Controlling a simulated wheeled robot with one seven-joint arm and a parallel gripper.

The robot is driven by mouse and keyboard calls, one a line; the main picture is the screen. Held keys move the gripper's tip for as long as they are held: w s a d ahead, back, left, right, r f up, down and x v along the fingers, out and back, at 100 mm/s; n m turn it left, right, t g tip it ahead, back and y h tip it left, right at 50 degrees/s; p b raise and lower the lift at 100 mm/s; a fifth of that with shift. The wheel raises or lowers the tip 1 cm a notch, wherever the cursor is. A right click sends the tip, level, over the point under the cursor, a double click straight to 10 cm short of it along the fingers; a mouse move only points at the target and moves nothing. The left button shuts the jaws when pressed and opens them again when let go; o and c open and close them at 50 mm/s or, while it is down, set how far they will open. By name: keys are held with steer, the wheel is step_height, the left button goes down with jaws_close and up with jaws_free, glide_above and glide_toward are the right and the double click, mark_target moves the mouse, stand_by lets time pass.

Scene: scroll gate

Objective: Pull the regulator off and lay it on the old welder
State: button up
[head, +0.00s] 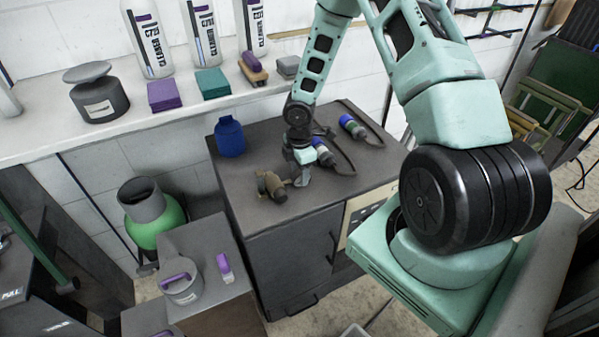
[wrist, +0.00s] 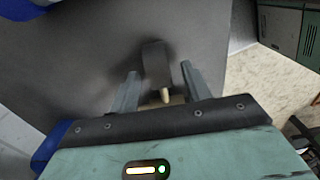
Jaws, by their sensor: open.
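A brown, brass-looking fitting, apparently the regulator (head: 268,185), lies on a dark grey unit (head: 240,185) near its front left edge. The unit has a pale control panel on its front and looks like the old welder. My gripper (head: 302,179) is low over the unit's top, just right of the fitting. In the wrist view my gripper (wrist: 160,84) has its fingers apart. A dark blocky part (wrist: 155,62) with a pale tip, probably the regulator, shows between and beyond them. I cannot tell whether the fingers touch it.
A blue bottle (head: 230,137) and blue-and-green torch-like tools (head: 352,126) stand or lie on the same top. A green cylinder with a grey collar (head: 142,200) stands at the left. A shelf (head: 40,140) behind holds bottles and blocks.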

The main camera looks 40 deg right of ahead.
step_height(320, 180, up, 11)
stand_by(0.3)
steer(key=shift+r, duration=0.1)
